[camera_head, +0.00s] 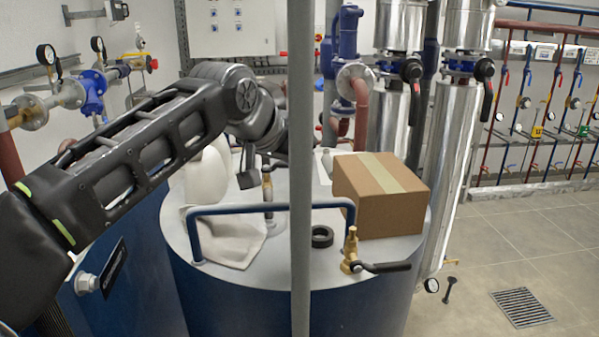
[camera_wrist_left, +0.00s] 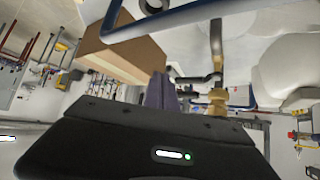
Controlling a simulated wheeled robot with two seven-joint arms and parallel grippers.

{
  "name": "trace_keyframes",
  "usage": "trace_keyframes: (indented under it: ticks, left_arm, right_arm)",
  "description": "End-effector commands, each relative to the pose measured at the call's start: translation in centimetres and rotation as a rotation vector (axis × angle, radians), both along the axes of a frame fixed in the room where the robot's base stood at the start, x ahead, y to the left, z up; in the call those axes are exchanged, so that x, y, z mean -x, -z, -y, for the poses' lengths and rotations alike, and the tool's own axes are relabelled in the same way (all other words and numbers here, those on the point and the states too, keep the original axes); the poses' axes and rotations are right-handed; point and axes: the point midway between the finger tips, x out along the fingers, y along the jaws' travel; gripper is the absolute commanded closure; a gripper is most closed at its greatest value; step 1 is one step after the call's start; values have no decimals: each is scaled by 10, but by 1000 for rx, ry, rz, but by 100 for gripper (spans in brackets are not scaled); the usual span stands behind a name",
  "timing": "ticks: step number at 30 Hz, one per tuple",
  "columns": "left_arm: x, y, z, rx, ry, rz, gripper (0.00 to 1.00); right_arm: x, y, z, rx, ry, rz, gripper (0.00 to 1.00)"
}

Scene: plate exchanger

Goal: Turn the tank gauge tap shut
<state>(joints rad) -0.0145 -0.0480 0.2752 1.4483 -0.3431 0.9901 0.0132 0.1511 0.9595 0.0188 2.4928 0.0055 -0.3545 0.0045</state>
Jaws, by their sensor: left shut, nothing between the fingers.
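A brass tap (camera_head: 267,186) stands on a short pipe on the tank's (camera_head: 232,297) grey lid. In the left wrist view the tap (camera_wrist_left: 217,100) has a dark lever (camera_wrist_left: 198,79) pointing toward my fingers. My left gripper (camera_head: 248,178) is shut and empty beside this tap, just left of it in the head view; the wrist view shows its fingers (camera_wrist_left: 162,92) close to the lever, contact unclear. A second brass tap (camera_head: 351,252) with a black lever sits at the lid's front edge. No dial shows on the tap near my gripper. My right gripper is out of view.
A cardboard box (camera_head: 385,196), a white jug (camera_head: 207,176), a cloth (camera_head: 232,238) and a black ring (camera_head: 322,237) are on the lid. A blue rail (camera_head: 270,208) crosses its front. A grey post (camera_head: 300,270) stands in front. Floor at right is mostly clear.

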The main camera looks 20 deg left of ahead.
Motion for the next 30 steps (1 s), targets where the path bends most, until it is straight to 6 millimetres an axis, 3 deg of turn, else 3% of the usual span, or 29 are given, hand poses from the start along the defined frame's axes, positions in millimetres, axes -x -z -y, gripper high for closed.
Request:
trace_keyframes:
  ticks: [10,30]
  left_arm:
    - [37,-37,18,0,1,1,100]
    - [41,-40,19,0,0,0,100]
  right_arm:
    - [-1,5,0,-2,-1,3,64]
    - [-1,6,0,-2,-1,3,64]
